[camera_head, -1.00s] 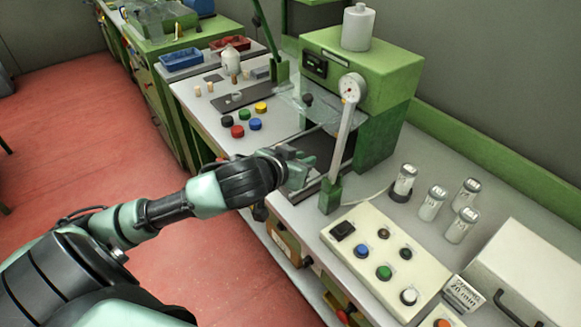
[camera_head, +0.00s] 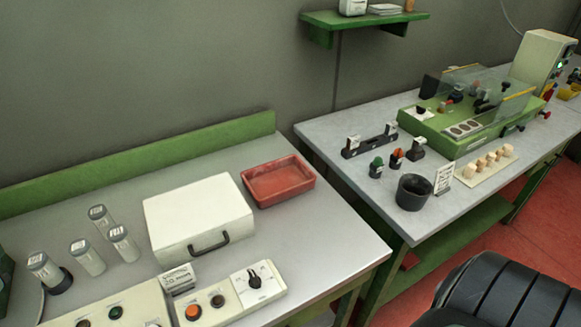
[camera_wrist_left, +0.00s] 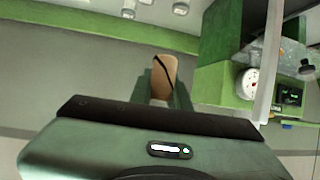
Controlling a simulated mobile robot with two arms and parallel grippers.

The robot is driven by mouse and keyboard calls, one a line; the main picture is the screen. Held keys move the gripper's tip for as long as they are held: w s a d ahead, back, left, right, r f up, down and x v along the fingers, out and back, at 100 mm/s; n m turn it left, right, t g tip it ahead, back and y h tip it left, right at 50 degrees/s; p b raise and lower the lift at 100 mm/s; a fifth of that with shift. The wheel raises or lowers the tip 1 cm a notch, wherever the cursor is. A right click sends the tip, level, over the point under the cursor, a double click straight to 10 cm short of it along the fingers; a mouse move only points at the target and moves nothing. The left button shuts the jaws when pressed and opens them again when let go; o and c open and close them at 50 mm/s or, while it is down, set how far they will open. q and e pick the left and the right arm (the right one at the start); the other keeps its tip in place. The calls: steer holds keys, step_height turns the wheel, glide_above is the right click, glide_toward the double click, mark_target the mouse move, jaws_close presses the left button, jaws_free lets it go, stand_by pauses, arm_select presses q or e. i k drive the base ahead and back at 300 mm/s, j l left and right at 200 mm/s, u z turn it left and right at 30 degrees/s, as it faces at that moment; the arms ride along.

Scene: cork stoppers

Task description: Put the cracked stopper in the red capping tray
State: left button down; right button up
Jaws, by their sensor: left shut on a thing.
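In the left wrist view, a tan cork stopper (camera_wrist_left: 165,68) with a dark crack line across it stands out from my left gripper (camera_wrist_left: 162,92). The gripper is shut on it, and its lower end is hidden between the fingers. In the head view, the red capping tray (camera_head: 280,197) lies on the near bench at its far right corner, beside the white box. It looks empty. Neither gripper shows in the head view.
A white case (camera_head: 198,215) with a black handle stands left of the tray. Several lidded jars (camera_head: 88,258) stand further left. Control boxes (camera_head: 228,298) line the front. A second bench (camera_head: 350,180) to the right holds a black cup (camera_head: 413,193) and several corks (camera_head: 492,160).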

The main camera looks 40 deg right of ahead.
mark_target(278, 184)
steer(key=l+z, duration=0.3)
steer(key=z, duration=0.15)
steer(key=i+l+z, duration=0.15)
steer(key=z, duration=0.25)
steer(key=i+l+z, duration=0.15)
steer(key=l+z, duration=0.3)
steer(key=i+l, duration=0.4)
